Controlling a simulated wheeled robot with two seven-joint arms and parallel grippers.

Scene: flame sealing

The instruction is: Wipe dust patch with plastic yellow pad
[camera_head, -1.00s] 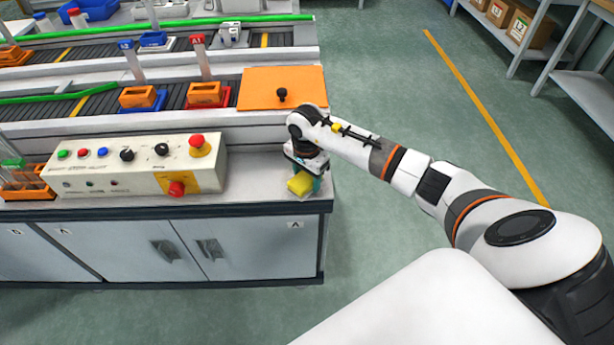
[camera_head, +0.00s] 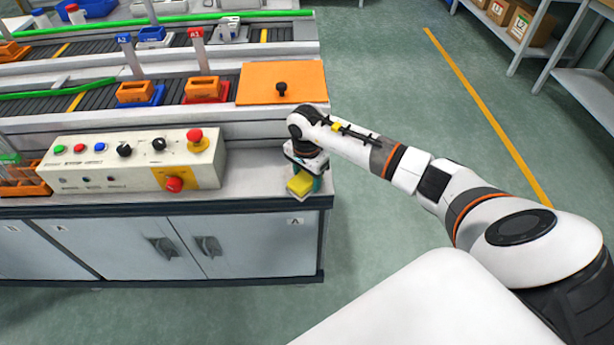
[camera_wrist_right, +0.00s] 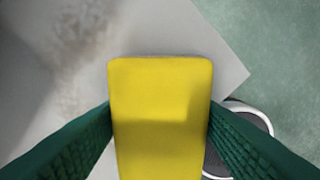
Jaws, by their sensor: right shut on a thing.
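The yellow pad (camera_head: 299,185) is held in my right gripper (camera_head: 305,182), above or on the bench top near its right front corner. In the right wrist view the pad (camera_wrist_right: 160,115) sits between two green ribbed fingers, which press on its sides. A brownish-grey dust patch (camera_wrist_right: 82,50) lies on the pale bench top, to the upper left of the pad and apart from it in that view. I cannot tell whether the pad touches the surface. The dust is not clear in the head view. My left gripper is not in view.
A control box (camera_head: 130,163) with buttons and a red knob stands on the bench to the left. An orange plate (camera_head: 282,84) with a black knob lies behind the gripper. The bench (camera_head: 255,187) ends just right of the pad, with open floor beyond.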

